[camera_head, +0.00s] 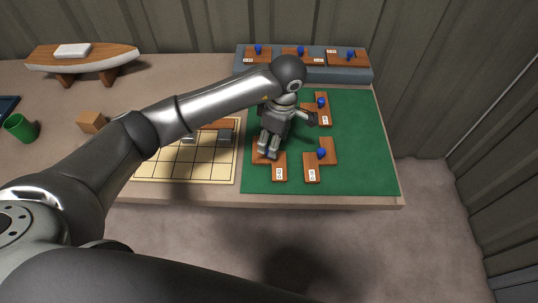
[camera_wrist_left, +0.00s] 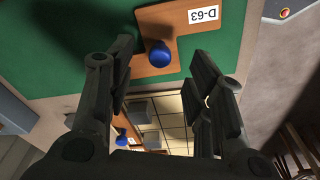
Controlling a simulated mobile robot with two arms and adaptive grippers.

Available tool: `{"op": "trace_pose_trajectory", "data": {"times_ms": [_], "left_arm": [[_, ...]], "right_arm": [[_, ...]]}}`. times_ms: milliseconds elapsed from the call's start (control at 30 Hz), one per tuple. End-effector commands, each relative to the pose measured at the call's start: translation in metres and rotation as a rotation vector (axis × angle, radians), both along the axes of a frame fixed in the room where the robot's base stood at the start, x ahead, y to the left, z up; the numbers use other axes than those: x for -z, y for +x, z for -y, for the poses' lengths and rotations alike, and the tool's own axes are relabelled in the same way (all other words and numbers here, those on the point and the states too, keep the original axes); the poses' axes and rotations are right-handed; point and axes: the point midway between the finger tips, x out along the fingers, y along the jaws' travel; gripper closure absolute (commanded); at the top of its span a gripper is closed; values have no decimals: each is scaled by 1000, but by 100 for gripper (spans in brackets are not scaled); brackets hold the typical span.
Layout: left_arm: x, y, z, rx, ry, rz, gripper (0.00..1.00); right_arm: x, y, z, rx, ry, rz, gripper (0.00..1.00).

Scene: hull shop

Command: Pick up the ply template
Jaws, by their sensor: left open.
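Several brown ply templates with blue knobs and white labels lie on the green mat (camera_head: 365,165). My left gripper (camera_head: 268,150) is open and low over the template at the mat's front left (camera_head: 279,161), hiding its knob in the head view. In the left wrist view, the template labelled D-63 (camera_wrist_left: 196,36) has its blue knob (camera_wrist_left: 159,54) in the gap between the open fingers of my left gripper (camera_wrist_left: 163,66). I cannot tell whether the fingers touch the knob. My right gripper is not in view.
An L-shaped template (camera_head: 328,158) lies just right, another (camera_head: 323,109) behind. A blue-grey rack (camera_head: 350,73) at the back bears more templates. Left are a gridded board (camera_head: 190,172), a wooden block (camera_head: 91,122), a green cup (camera_head: 20,127) and a hull model (camera_head: 105,62).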

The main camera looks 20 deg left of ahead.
Motion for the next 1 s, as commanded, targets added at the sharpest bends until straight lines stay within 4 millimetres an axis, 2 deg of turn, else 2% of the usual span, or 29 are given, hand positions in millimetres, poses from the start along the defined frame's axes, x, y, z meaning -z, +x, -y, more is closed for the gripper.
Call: {"op": "trace_pose_trajectory", "data": {"times_ms": [167,400,700,1000], "left_arm": [[13,-1,-4,-1,-2,-4,52],[47,0,-11,-1,-2,-2,52],[53,1,-12,-1,-2,2,52],[53,1,-12,-1,-2,2,89]], "right_arm": [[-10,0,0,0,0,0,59],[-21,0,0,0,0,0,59],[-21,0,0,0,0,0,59],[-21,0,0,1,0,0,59]]}}
